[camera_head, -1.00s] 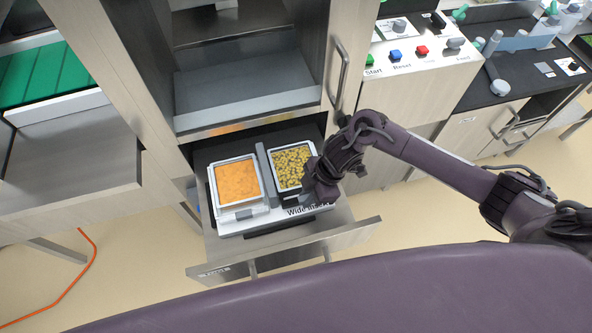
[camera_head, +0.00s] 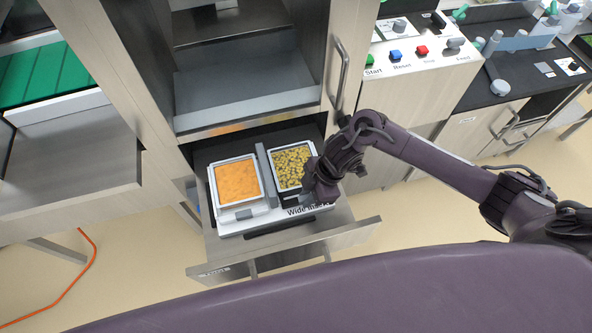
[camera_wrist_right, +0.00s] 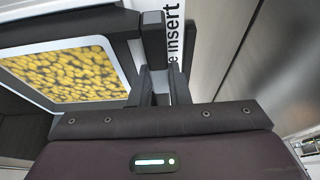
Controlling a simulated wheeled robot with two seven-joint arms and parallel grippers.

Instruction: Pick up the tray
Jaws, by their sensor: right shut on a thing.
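Two filled trays sit side by side in a white insert (camera_head: 262,226) in the open drawer. The left tray (camera_head: 237,181) holds orange food. The right tray (camera_head: 290,165) holds yellow, lumpy food; it also shows at the left of the right wrist view (camera_wrist_right: 70,73). My right gripper (camera_head: 318,190) is at the right tray's near right corner, partly hidden by its own wrist in the head view. In the right wrist view its fingers (camera_wrist_right: 160,88) are close together at a dark block beside the tray. What they grip is hard to make out. My left gripper is not in view.
The drawer front (camera_head: 290,252) stands out below the insert. A cabinet door handle (camera_head: 340,75) rises behind my right wrist. A control panel with coloured buttons (camera_head: 422,50) is at the upper right. A shelf with green items (camera_head: 45,75) is at the left.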

